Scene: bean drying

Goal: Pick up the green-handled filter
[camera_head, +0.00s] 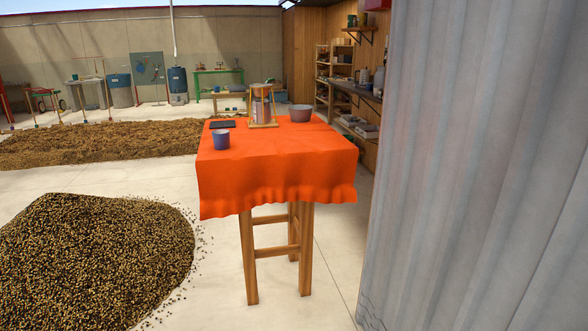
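I cannot make out a green-handled filter for certain. On the orange-covered table (275,175), a wooden stand (263,125) holds a pale, round-rimmed piece at its top with a cylindrical vessel (262,104) beneath. No green handle is clear on it at this size. A blue cup (221,140) stands at the table's left, a dark flat object (222,125) lies behind it, and a grey-purple bowl (300,113) sits right of the stand. My gripper is not in view.
A bean heap (95,255) covers the floor at the left, and a long bed of beans (100,146) lies behind. A grey corrugated wall (480,170) closes the right side. Shelves (340,80) line the wooden wall behind. Bare floor lies between heap and table.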

